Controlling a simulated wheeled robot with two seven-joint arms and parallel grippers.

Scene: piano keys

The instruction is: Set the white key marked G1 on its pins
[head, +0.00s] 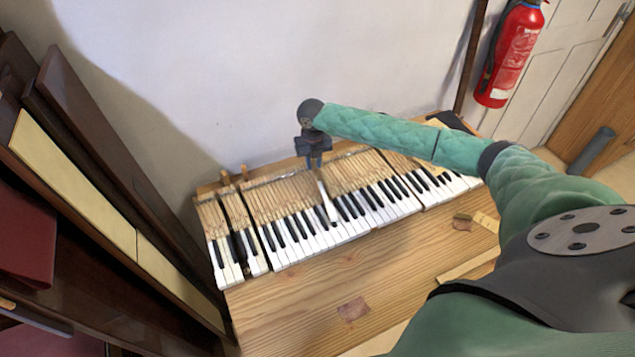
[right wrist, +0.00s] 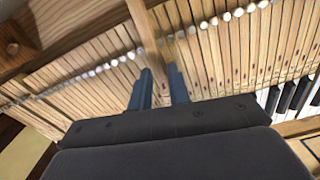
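A white key (head: 326,203) stands out over the middle of the keyboard, its white front lying higher than the neighbouring keys. Its marking is too small to read. My right gripper (head: 314,161) is over the back part of this key, pointing down. In the right wrist view, the key's pale wooden shaft (right wrist: 144,24) runs between the two blue fingers (right wrist: 161,88), which appear shut on it. The shaft looks raised above the neighbouring shafts. The pins under it are hidden. My left gripper is not in view.
Rows of wooden key shafts (head: 275,199) lie on both sides of the held key. The wooden table (head: 300,300) is mostly bare in front of the keyboard. A white wall (head: 240,80) rises behind. Dark wooden panels (head: 95,140) lean at the left.

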